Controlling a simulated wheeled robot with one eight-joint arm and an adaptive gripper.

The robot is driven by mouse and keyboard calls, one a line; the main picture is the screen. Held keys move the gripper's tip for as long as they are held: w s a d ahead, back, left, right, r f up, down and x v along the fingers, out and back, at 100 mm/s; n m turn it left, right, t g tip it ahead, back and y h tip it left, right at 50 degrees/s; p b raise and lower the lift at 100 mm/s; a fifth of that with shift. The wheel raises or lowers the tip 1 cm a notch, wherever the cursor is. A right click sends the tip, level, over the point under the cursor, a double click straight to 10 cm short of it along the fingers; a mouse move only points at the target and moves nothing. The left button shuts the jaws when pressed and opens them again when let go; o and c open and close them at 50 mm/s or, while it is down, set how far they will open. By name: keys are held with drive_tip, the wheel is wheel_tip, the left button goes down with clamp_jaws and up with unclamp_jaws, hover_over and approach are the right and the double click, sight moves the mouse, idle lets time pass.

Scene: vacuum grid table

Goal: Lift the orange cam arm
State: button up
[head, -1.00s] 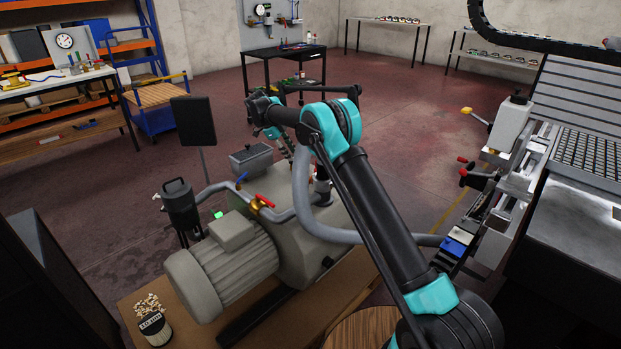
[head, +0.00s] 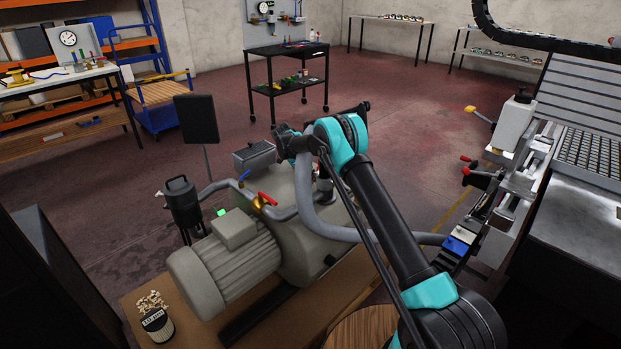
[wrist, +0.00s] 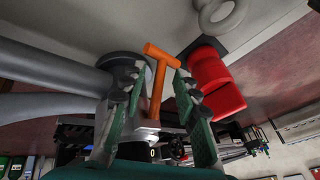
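The orange cam arm (wrist: 159,80) shows in the wrist view as a T-shaped bar, its crosspiece at the top and its stem running down between my fingers. My gripper (wrist: 158,85) is open, with one finger on each side of the stem and visible gaps between. The crosspiece ends lie close to the fingertips; I cannot tell whether they touch. In the head view my arm reaches over the grey pump (head: 290,225); my fingers and the cam arm cannot be made out there.
A red block-like part (wrist: 213,82) sits close to the right finger in the wrist view. Thick grey hoses (wrist: 50,85) run at the left. In the head view, a red-handled valve (head: 266,199) and a dark upright panel (head: 197,118) stand left of my arm.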

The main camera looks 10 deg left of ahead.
drive_tip(key=shift+d+f, duration=0.1)
drive_tip(key=shift+f, duration=0.15)
drive_tip(key=shift+c, duration=0.6)
clamp_jaws()
